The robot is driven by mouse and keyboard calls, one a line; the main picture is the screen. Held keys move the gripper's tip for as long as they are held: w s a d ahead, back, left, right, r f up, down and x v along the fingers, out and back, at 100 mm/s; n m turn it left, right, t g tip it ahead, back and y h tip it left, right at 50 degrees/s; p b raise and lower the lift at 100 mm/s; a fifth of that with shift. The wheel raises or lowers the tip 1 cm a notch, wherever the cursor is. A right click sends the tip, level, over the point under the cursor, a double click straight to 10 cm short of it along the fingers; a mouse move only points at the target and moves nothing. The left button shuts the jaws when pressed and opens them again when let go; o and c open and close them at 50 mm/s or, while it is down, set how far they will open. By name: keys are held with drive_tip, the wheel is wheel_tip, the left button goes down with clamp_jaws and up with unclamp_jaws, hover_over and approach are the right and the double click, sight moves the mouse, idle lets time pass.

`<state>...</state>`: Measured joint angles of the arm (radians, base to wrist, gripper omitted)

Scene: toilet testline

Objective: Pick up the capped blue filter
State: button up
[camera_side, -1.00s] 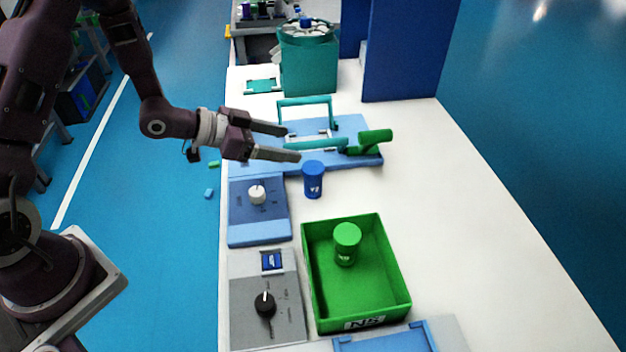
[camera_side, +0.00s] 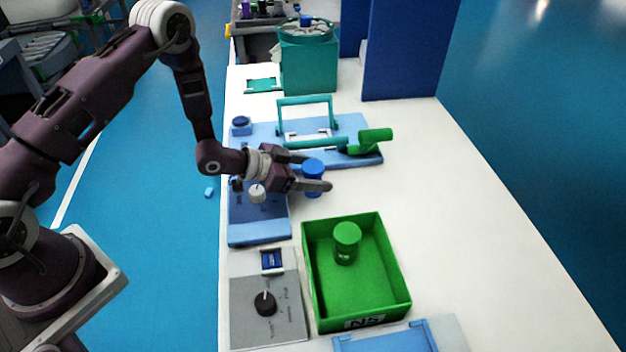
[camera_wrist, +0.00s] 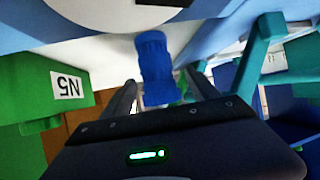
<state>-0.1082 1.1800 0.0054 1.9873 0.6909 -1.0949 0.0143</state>
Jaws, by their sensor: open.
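The capped blue filter (camera_side: 313,166) stands upright on the white table, partly hidden by my gripper in the side view. It also shows in the wrist view (camera_wrist: 153,62), between my two fingers. My gripper (camera_side: 318,172) is open, low over the table, with one finger on each side of the filter. In the wrist view, gaps show between the filter and both fingers (camera_wrist: 160,82), so the jaws are apart from it.
A green bin (camera_side: 402,278) holding a green capped jar (camera_side: 347,240) stands in front. A blue fixture with a teal handle (camera_side: 305,101) and green lever (camera_side: 376,137) is behind. A knob panel (camera_side: 257,225) lies left. The table's right side is clear.

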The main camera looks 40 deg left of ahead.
drive_tip(key=c, duration=1.5)
